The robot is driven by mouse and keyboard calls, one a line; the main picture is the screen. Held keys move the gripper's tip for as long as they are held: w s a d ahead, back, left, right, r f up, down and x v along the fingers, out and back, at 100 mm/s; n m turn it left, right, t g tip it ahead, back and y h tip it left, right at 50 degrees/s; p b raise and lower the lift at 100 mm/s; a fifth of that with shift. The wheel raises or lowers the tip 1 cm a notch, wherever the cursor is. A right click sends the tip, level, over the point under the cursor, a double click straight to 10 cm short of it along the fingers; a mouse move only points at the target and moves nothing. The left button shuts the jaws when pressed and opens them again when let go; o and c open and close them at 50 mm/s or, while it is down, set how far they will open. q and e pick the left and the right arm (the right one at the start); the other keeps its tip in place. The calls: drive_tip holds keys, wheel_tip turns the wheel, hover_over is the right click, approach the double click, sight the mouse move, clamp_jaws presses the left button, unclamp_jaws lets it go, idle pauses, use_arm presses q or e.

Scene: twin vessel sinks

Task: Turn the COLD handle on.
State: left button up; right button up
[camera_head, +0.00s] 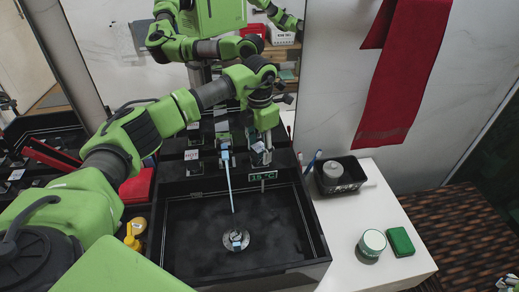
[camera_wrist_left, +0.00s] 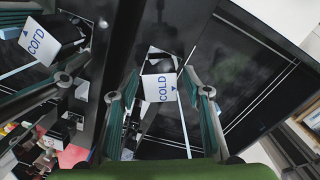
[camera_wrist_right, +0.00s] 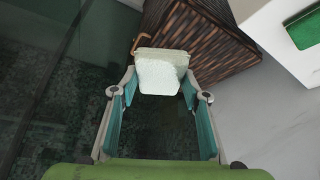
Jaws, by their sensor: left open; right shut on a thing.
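The COLD handle (camera_wrist_left: 159,86), a dark block with a white face lettered COLD and a blue arrow, sits between the fingertips of my left gripper (camera_wrist_left: 161,94) in the left wrist view. That gripper is open, with a gap to each side of the handle. In the head view my left gripper (camera_head: 262,143) is over the right side of the faucet and largely hides the handle. A thin pale-blue stream (camera_head: 230,185) runs from the spout to the drain (camera_head: 236,240). My right gripper (camera_wrist_right: 160,88) is shut on a pale whitish block (camera_wrist_right: 160,72).
A white counter (camera_head: 340,215) at right holds a black tray (camera_head: 350,180), a round jar (camera_head: 371,243) and a green block (camera_head: 399,241). A mirror stands behind.

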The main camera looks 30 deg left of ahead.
use_arm(q)
wheel_tip(320, 180, up, 12)
drive_tip(key=shift+f, duration=0.2)
idle(0.5)
